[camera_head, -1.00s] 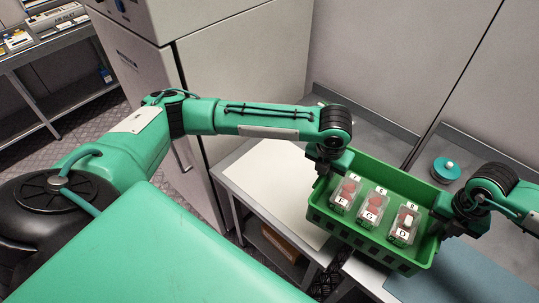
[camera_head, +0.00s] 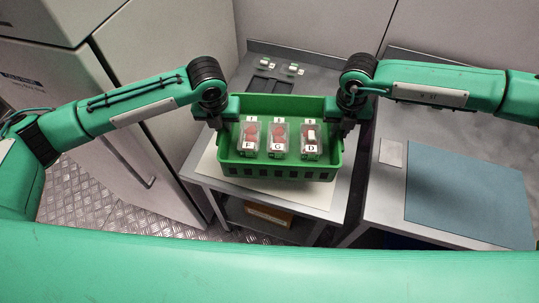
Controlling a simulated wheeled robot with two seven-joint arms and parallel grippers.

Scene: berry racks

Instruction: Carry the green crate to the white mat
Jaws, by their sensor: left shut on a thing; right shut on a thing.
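The green crate (camera_head: 262,174) is in the middle of the head view and looks level. It holds clear boxes with labels; the front ones read F (camera_head: 249,138), G (camera_head: 277,140) and D (camera_head: 310,142). My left gripper (camera_head: 222,128) is shut on the crate's left side wall. My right gripper (camera_head: 340,130) is shut on its right side wall. The white mat (camera_head: 318,197) lies on the grey table below the crate, which hides much of it. I cannot tell whether the crate touches the mat.
Behind the crate, a dark tray and small clear boxes (camera_head: 292,69) are on the same table. A second table at the right bears a blue mat (camera_head: 470,200) and a small light square (camera_head: 393,153). A tall grey cabinet (camera_head: 150,45) stands close at the left.

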